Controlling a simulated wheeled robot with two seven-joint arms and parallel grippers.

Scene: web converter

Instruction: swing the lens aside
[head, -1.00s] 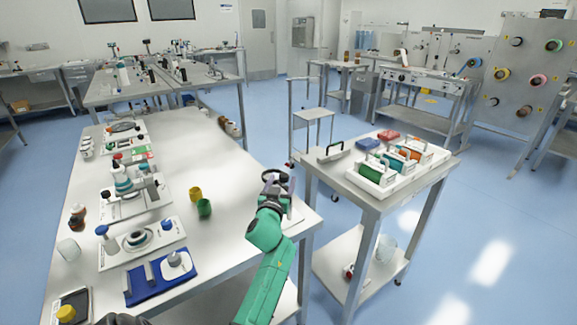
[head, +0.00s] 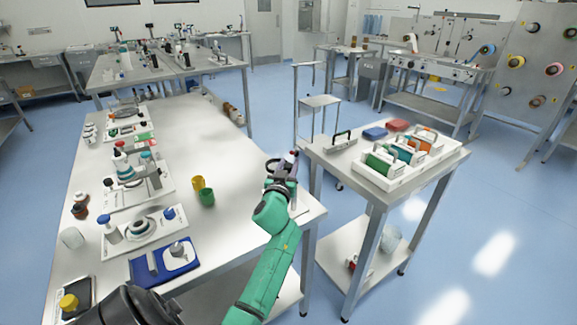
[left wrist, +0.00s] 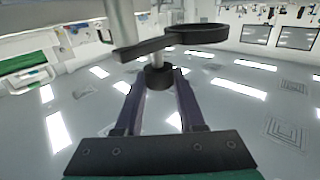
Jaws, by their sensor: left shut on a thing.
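The lens is a black ring (left wrist: 196,33) on a flat black arm joined to a pale post, in the left wrist view. The ring lies just beyond my fingertips. My left gripper (left wrist: 158,78) has its two dark purple fingers on either side of a short dark round knob (left wrist: 158,76) below the lens arm, shut on it. In the head view my left gripper (head: 279,186) is at the right front corner of the white table, at the end of my green arm. It partly hides the lens stand there. My right gripper is not in view.
A blue tray (head: 150,272) and several instruments line the table's left side. A steel cart (head: 345,168) with coloured cases stands close on the right. The middle of the table (head: 215,150) is clear.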

